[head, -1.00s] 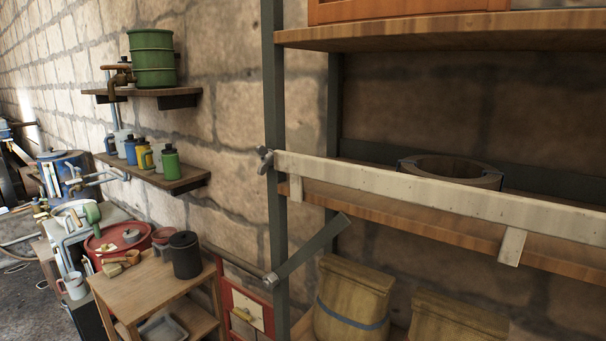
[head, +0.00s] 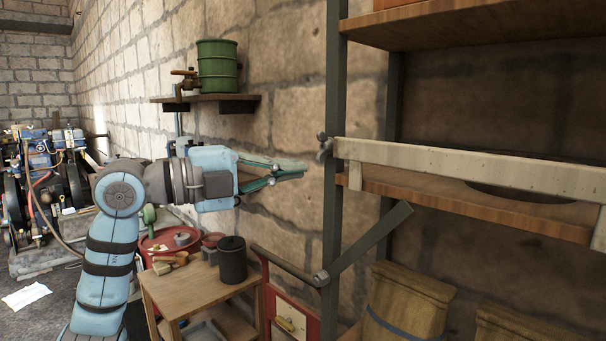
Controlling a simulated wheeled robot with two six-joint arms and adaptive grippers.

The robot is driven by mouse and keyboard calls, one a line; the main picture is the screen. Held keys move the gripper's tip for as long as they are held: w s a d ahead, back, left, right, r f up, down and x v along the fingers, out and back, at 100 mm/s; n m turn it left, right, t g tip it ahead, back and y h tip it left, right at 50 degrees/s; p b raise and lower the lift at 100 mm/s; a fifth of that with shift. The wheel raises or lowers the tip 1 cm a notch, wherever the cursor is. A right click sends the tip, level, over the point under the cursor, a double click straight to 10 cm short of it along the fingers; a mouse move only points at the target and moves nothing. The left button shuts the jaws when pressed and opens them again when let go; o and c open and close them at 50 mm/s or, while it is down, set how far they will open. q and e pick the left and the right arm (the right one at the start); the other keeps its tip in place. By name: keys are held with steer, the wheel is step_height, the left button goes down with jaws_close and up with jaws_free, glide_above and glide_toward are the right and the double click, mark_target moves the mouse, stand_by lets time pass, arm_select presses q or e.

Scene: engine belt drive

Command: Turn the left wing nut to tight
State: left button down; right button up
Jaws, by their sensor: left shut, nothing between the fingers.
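The left wing nut (head: 324,147) is a small dark metal piece on the shelf's dark upright, at the left end of a pale wooden rail (head: 450,166). Its exact angle is too small to tell. My left gripper (head: 302,171) comes in from the left with its fingers together and empty. Its tips point right, towards the upright. In the picture they sit a little left of and below the wing nut, apart from it. My right gripper is out of view.
The shelf's dark upright (head: 332,235) carries a slanted metal bar (head: 368,243). A wooden table (head: 185,291) with a dark canister (head: 232,262) stands below my left arm. A wall shelf (head: 205,98) holds a green drum (head: 217,66). Sacks stand under the shelf.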

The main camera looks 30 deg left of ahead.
mark_target(320, 161)
arm_select(q)
steer(key=p+x, duration=0.2)
steer(key=x, duration=0.7)
steer(key=shift+w+d+r+p, duration=0.1)
steer(key=shift+w+p, duration=0.15)
steer(key=shift+p, duration=0.1)
steer(key=a, duration=0.2)
steer(key=w+a, duration=0.1)
steer(key=a, duration=0.1)
steer(key=shift+w, duration=0.2)
steer(key=shift+d, duration=0.2)
steer(key=shift+a+m+p, duration=0.25)
steer(key=shift+m+p, duration=0.05)
steer(key=shift+p, duration=0.3)
steer(key=shift+f+m, duration=0.25)
steer(key=shift+m, duration=0.05)
steer(key=shift+w+p, duration=0.1)
steer(key=shift+p, duration=0.25)
